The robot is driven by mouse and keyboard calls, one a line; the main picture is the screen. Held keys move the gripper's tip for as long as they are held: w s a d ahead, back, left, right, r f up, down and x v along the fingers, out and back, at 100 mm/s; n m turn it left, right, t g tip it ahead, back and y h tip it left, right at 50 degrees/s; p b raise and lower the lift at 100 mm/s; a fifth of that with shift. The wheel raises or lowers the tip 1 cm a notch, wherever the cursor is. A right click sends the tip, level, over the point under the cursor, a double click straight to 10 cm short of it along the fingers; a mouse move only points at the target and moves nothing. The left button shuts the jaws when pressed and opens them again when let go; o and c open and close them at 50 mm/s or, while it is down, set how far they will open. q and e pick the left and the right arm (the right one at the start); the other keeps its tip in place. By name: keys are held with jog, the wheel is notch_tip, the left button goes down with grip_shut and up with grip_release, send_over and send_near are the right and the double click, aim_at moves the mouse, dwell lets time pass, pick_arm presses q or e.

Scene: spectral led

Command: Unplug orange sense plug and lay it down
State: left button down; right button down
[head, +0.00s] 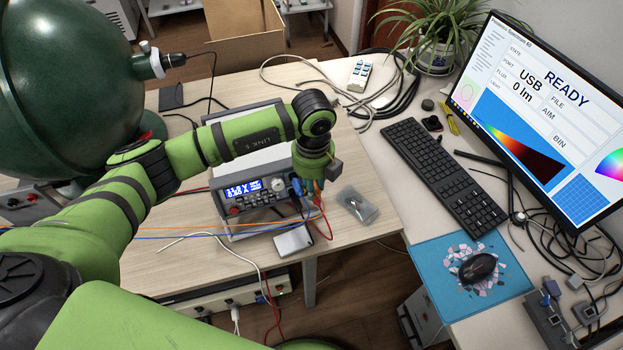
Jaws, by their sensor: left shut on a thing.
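The bench power supply (236,208) with a lit blue display stands on the wooden table. My left gripper (317,183) comes down over its right front end and is shut. A small bit of the orange sense plug (318,187) shows at the fingertips, mostly hidden by the gripper. I cannot tell whether the plug is still seated in its socket. A blue plug (297,187) shows just left of the fingers. My right gripper is not in view.
A small clear tray (357,205) lies right of the supply, and a pale box (293,241) sits in front of it. Red, blue and orange leads cross the table's front. Keyboard (446,176), mouse (478,268) and monitor (540,110) are on the right desk. Bare wood shows behind the tray.

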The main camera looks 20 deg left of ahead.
pick_arm(q)
jog(key=shift+s+d+r+p, duration=0.2)
jog(key=shift+s+d+p, duration=0.2)
jog(key=shift+s+d, duration=0.15)
jog(key=shift+s, duration=0.1)
jog(key=shift+s+d+r, duration=0.1)
jog(key=shift+s+d, duration=0.2)
jog(key=shift+s, duration=0.1)
jog(key=shift+r+p, duration=0.1)
jog(key=shift+p, duration=0.2)
